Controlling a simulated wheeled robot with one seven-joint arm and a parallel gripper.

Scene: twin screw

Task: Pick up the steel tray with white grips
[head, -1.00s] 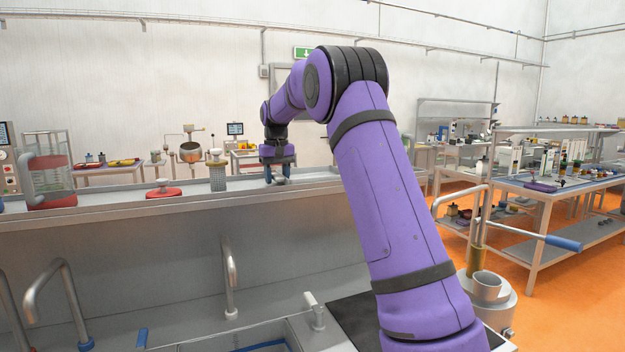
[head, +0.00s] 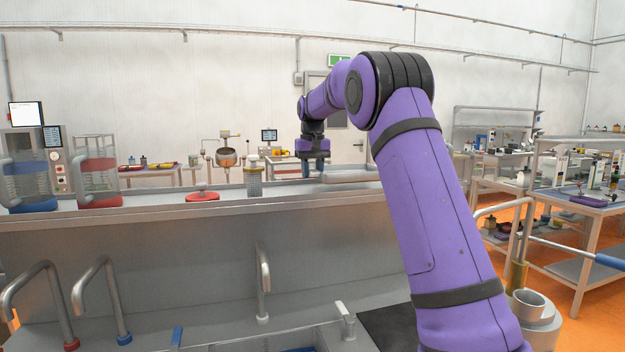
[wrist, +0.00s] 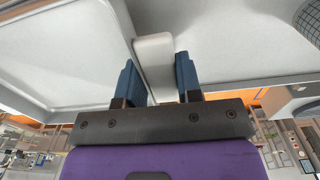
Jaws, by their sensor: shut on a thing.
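The steel tray (wrist: 60,62) is pale grey with a raised rim and fills the left of the wrist view. One white grip (wrist: 155,58) on its side lies between the two blue fingers of my gripper (wrist: 159,80). The fingers are shut on that grip. In the head view my gripper (head: 316,170) points down above the long steel counter, and part of the tray (head: 352,176) shows to its right. My purple arm hides the far part of the tray there, and its other grip is not in view.
A red-based item (head: 202,196) and a mesh cylinder (head: 254,180) stand on the counter (head: 120,218) left of my gripper. Racks with red and blue bases stand further left. Bent taps (head: 262,285) rise in front. A side table (head: 580,205) holds several items at right.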

